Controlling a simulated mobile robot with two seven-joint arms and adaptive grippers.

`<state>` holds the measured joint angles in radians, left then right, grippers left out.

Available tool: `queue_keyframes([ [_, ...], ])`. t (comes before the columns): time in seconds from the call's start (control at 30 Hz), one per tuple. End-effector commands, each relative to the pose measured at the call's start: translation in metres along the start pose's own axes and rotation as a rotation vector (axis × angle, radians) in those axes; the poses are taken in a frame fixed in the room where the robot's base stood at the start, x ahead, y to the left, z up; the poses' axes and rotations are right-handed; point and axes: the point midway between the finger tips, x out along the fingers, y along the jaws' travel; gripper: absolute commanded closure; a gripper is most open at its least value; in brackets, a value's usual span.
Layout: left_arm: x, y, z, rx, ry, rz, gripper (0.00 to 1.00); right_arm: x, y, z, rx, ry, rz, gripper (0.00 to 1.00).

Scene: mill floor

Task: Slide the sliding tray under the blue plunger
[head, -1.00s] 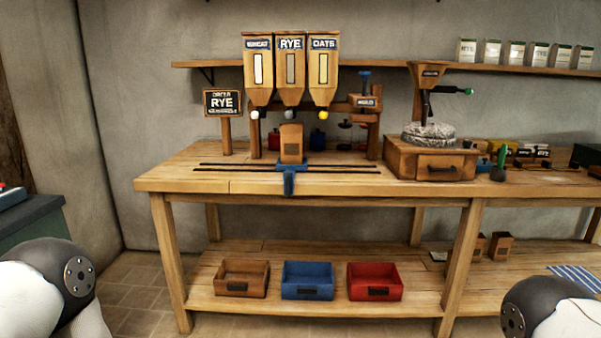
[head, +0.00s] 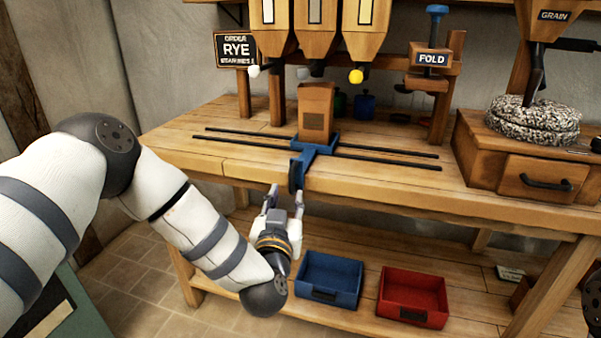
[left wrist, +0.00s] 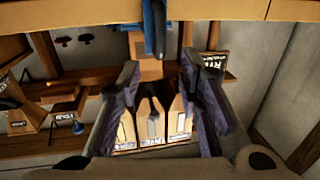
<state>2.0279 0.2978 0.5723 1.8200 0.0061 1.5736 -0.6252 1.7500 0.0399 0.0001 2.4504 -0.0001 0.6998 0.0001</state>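The blue sliding tray (head: 325,149) sits on two dark rails across the table top, with a wooden box (head: 315,110) standing on it. Its blue handle (head: 296,175) hangs over the front edge; it also shows in the left wrist view (left wrist: 153,25). The tray is under the middle hopper. The blue plunger (head: 435,28) stands to the right, above the FOLD sign. My left gripper (head: 285,190) is open and empty, just below and left of the handle, fingers pointing up. Its fingers spread in the left wrist view (left wrist: 160,68). My right gripper is out of view.
Three hoppers (head: 315,40) hang above the table. The ORDER RYE sign (head: 237,49) stands at left. A wooden mill with drawer (head: 540,180) stands right of the rails. Blue (head: 329,280) and red (head: 412,297) bins sit on the lower shelf. The rails' right part is clear.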

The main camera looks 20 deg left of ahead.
Motion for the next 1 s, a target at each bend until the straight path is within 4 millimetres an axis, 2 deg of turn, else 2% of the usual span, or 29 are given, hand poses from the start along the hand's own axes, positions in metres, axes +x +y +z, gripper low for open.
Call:
queue_keyframes([
  [0.03, 0.012, -0.001, 0.006, 0.001, -0.004, -0.004, 0.68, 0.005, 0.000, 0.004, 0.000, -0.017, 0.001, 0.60],
  [0.2, 0.057, -0.002, 0.009, 0.001, -0.008, -0.004, 0.68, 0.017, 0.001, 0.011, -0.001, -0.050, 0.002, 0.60],
  [0.4, 0.092, 0.000, 0.008, 0.001, -0.008, 0.000, 0.68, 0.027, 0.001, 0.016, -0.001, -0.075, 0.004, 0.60],
  [0.53, 0.101, 0.000, 0.005, 0.001, -0.006, 0.001, 0.68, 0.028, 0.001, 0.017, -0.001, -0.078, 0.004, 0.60],
  [0.77, 0.102, 0.000, 0.003, 0.000, -0.005, 0.002, 0.68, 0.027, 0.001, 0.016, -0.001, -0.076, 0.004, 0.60],
  [0.9, 0.101, 0.000, 0.003, 0.001, -0.005, 0.002, 0.99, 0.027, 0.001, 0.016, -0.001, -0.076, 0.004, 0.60],
  [1.0, 0.101, 0.000, 0.003, 0.001, -0.005, 0.002, 1.00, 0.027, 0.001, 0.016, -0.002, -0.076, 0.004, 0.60],
])
